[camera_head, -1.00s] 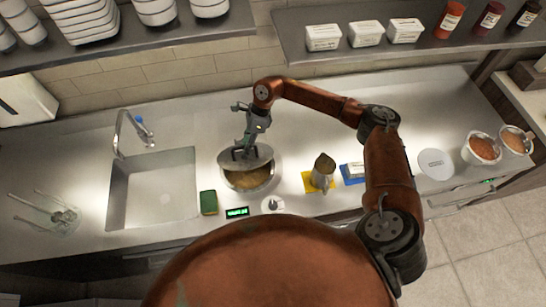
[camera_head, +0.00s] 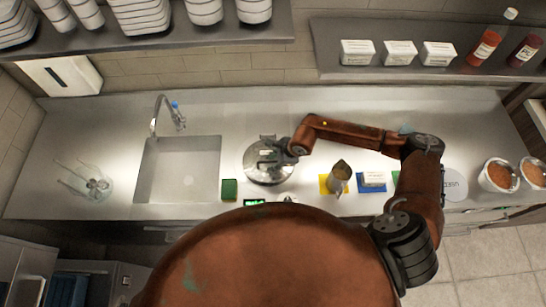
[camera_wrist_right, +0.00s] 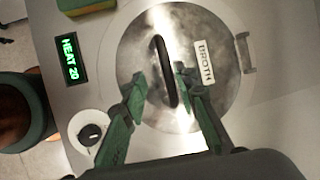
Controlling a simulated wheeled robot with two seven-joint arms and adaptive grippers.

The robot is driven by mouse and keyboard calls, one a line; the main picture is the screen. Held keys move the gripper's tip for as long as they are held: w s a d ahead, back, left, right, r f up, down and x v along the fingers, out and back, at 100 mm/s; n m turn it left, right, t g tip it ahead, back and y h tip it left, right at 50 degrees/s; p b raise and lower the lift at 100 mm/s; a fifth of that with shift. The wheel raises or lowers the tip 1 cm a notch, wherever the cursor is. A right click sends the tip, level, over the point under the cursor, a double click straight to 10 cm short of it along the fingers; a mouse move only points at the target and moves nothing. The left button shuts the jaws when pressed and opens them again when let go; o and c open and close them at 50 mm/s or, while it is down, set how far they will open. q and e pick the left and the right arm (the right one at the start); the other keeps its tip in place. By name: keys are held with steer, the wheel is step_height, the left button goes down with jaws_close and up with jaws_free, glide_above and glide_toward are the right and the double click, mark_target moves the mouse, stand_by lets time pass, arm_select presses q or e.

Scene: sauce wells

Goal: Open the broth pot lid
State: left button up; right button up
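The broth pot lid (camera_wrist_right: 205,98) is a round shiny metal disc with a black bar handle (camera_wrist_right: 163,70) and a "BROTH" label (camera_wrist_right: 204,62). In the head view the lid (camera_head: 262,176) lies over the pot in the counter, and no broth shows. My right gripper (camera_wrist_right: 160,78) is above the lid, its green fingers spread on either side of the handle, with gaps visible. In the head view the right gripper (camera_head: 268,152) covers part of the lid. My left gripper is not in view.
A heat display (camera_wrist_right: 69,58) and a knob (camera_wrist_right: 90,135) sit beside the pot. A green sponge (camera_head: 229,189) and the sink (camera_head: 178,170) are left of it. Shelves hang above the counter.

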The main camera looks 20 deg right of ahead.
steer(key=shift+b+v, duration=0.65)
steer(key=shift+v, duration=2.1)
steer(key=shift+a, duration=0.1)
